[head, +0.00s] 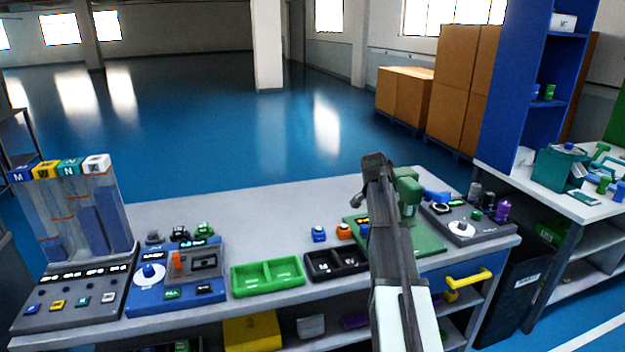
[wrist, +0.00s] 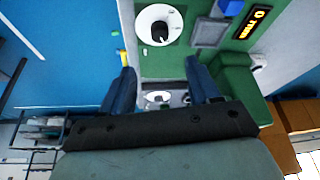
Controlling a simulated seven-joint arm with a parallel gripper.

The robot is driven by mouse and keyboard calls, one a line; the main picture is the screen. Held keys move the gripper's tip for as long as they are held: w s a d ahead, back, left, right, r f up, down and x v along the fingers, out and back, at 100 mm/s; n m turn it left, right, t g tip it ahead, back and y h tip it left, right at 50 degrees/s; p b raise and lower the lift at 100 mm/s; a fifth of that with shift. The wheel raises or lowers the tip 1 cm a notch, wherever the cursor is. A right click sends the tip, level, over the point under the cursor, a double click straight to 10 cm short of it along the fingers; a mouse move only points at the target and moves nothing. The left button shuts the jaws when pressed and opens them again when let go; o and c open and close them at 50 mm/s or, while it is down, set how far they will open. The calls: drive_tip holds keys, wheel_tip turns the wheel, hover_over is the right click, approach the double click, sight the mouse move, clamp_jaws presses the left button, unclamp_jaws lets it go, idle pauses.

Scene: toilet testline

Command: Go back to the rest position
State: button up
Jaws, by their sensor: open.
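My gripper (wrist: 160,85) shows in the wrist view with its two dark blue fingers spread wide apart. Nothing is seen held between them. In that view the fingers point toward a green panel (wrist: 180,65) with a white round part (wrist: 160,25) on it. In the head view my arm reaches from the bottom right up over the right half of the workbench (head: 285,208). It covers part of the green station (head: 430,240) there. My fingertips cannot be made out clearly in the head view.
On the bench stand a grey panel with bars (head: 75,290), a blue station (head: 180,280), a green tray (head: 268,274), a black tray (head: 335,264) and a grey dial unit (head: 465,222). Cardboard boxes (head: 455,85) and a side table (head: 560,195) are at right. The floor behind is clear.

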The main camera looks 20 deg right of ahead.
drive_tip(key=s+a+f+n+g, duration=0.1)
drive_tip(key=s+a+f+n, duration=0.3)
drive_tip(key=s+a+f, duration=0.65)
drive_tip(key=s+a+f+n+g+y, duration=0.1)
drive_tip(key=s+a+f+n, duration=0.3)
drive_tip(key=f, duration=1.1)
drive_tip(key=s+a+f+n+g, duration=0.1)
drive_tip(key=s+a+f+n, duration=0.2)
drive_tip(key=s+a+f, duration=0.65)
drive_tip(key=s+a+f+n+g+y, duration=0.1)
drive_tip(key=s+a+f+n+g, duration=0.1)
drive_tip(key=s+f, duration=0.8)
drive_tip(key=s+a+f+n+g+y, duration=0.2)
drive_tip(key=s+a+f, duration=0.2)
drive_tip(key=s+f, duration=0.6)
drive_tip(key=s, duration=0.5)
drive_tip(key=shift+s+a+f+g, duration=0.2)
drive_tip(key=shift+a+f+g, duration=0.05)
drive_tip(key=shift+a+g, duration=0.15)
